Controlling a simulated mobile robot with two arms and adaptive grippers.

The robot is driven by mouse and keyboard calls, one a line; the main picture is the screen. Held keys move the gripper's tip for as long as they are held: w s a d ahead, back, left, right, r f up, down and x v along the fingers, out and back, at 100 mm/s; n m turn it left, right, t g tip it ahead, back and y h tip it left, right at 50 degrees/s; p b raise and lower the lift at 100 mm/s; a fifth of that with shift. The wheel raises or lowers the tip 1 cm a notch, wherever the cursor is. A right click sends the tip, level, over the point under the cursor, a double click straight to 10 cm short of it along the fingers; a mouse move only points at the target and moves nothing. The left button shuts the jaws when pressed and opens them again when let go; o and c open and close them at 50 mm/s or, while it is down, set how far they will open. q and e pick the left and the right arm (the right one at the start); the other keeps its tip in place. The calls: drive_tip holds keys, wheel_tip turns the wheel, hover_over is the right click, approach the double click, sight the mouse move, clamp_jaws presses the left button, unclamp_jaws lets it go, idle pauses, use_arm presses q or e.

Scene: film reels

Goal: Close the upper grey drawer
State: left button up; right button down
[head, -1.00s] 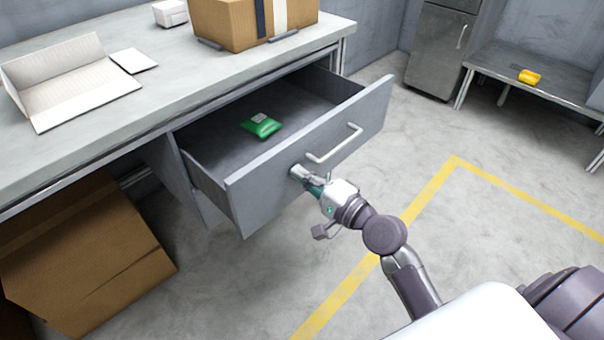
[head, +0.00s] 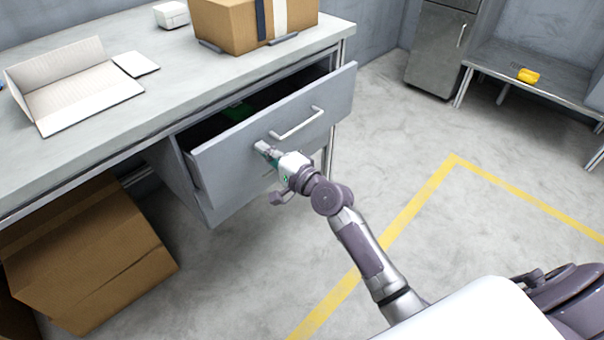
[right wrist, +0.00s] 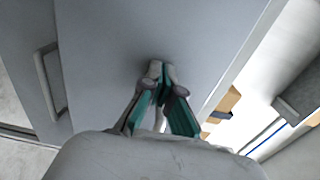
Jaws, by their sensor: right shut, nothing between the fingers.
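The upper grey drawer (head: 275,130) under the worktop is partly open, with a narrow gap showing its inside. Its pale bar handle (head: 297,124) is on the front. A green packet (head: 237,111) lies inside, partly hidden by the drawer front. My right gripper (head: 262,147) is shut and empty, its fingertips against the drawer front, left of and a little below the handle. In the right wrist view the shut fingertips (right wrist: 160,68) meet the flat grey front, and a handle (right wrist: 50,82) shows at the left. My left gripper is not in view.
The worktop (head: 100,130) carries an open white carton (head: 75,85) and a cardboard box (head: 240,25). A large brown box (head: 95,255) stands on the floor beneath it. A low table (head: 550,85) with a yellow object (head: 528,76) is at the right. The floor between is clear.

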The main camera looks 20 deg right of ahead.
drive_tip(key=b+x, duration=0.1)
drive_tip(key=x, duration=0.7)
drive_tip(key=shift+w+f, duration=0.1)
drive_tip(key=shift+f, duration=0.05)
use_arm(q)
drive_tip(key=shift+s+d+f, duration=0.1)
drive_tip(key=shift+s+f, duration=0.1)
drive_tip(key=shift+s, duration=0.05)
use_arm(e)
drive_tip(key=shift+r, duration=0.4)
